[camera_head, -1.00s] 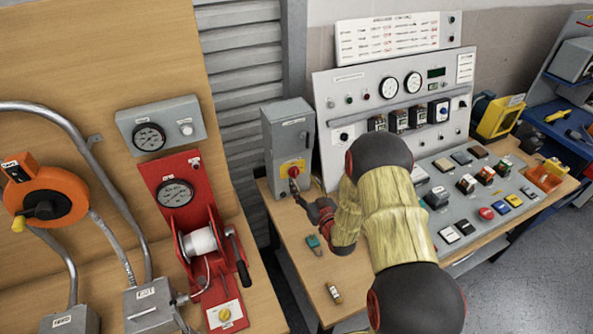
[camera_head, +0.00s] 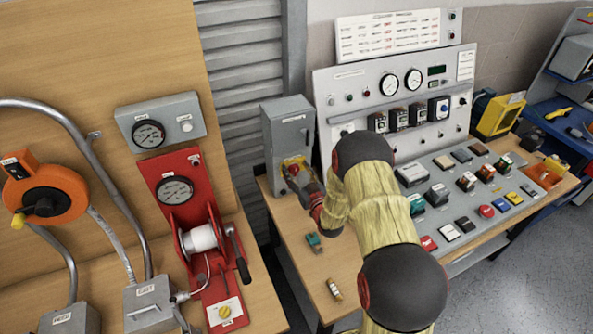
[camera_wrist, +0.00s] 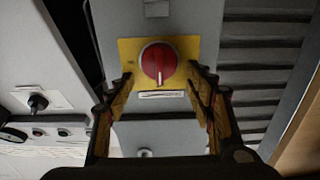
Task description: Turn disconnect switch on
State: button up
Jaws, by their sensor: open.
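The disconnect switch is a grey upright box (camera_head: 289,128) at the left end of the bench in the head view. Its red rotary knob (camera_wrist: 158,63) sits on a yellow plate (camera_wrist: 128,48) in the wrist view, with a pale line on the knob pointing down in that picture. My gripper (camera_wrist: 160,78) is open, its two fingers on either side of the plate's lower part with the knob between and just beyond the tips. I cannot tell whether the fingers touch it. In the head view my gripper (camera_head: 300,178) covers most of the knob and plate.
A grey control panel (camera_head: 350,100) with gauges stands right of the switch box. A small green-topped item (camera_head: 314,241) and a small cylinder (camera_head: 334,289) lie on the bench. A red winch unit (camera_head: 180,185) is on the left. Shutter slats rise behind the box.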

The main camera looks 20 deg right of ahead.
jog(key=shift+c, duration=0.3)
jog(key=c, duration=1.1)
jog(key=shift+c, duration=0.3)
